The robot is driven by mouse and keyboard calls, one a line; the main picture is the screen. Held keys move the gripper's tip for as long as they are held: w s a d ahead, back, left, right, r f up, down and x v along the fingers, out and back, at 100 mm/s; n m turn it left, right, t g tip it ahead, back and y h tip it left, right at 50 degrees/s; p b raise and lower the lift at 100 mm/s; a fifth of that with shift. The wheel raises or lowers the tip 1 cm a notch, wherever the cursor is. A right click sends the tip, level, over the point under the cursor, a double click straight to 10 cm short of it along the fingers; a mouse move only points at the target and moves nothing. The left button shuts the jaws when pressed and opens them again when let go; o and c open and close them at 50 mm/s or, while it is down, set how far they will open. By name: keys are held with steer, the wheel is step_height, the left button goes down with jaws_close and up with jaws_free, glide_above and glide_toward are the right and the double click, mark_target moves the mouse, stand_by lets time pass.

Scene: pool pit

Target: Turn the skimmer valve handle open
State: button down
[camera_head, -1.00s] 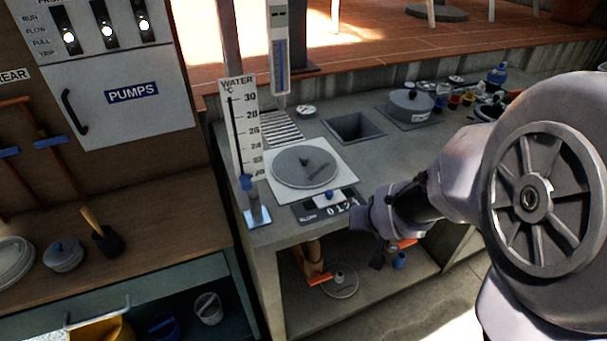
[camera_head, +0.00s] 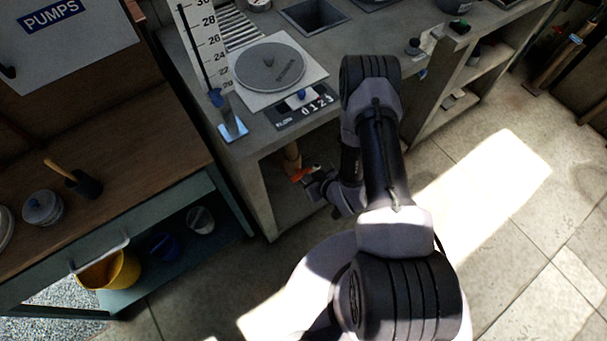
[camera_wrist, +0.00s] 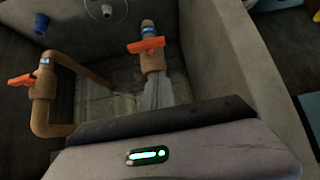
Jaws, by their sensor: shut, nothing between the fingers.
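In the wrist view, two tan pipe valves with orange handles show inside the bay. One orange handle (camera_wrist: 146,46) lies crosswise on a pipe at upper centre. Another orange handle (camera_wrist: 22,79) sits crosswise on a bent pipe at left. The small labels are unreadable, so I cannot tell which is the skimmer valve. My gripper (camera_wrist: 158,92) is shut and empty, just below the centre valve; I cannot tell if it touches. In the head view, my gripper (camera_head: 314,182) is beside an orange handle (camera_head: 301,174) under the counter.
The concrete counter (camera_head: 350,42) roofs the bay, and its side wall (camera_wrist: 228,60) stands close on the right. A blue knob (camera_wrist: 41,24) and a round wheel (camera_wrist: 106,10) are behind. A wooden bench (camera_head: 110,180) stands left; the tiled floor (camera_head: 520,230) is clear at right.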

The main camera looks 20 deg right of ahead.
steer(key=b, duration=0.4)
glide_above(295, 177)
steer(key=s+d, duration=0.1)
steer(key=s, duration=0.2)
step_height(295, 177, down, 6)
step_height(295, 177, down, 3)
steer(key=shift+w+d+r+b, duration=0.1)
steer(key=shift+w+b, duration=0.05)
steer(key=shift+b, duration=0.5)
steer(key=shift+f+b, duration=0.3)
steer(key=shift+f, duration=0.2)
steer(key=shift+f+p, duration=0.1)
steer(key=shift+p, duration=0.2)
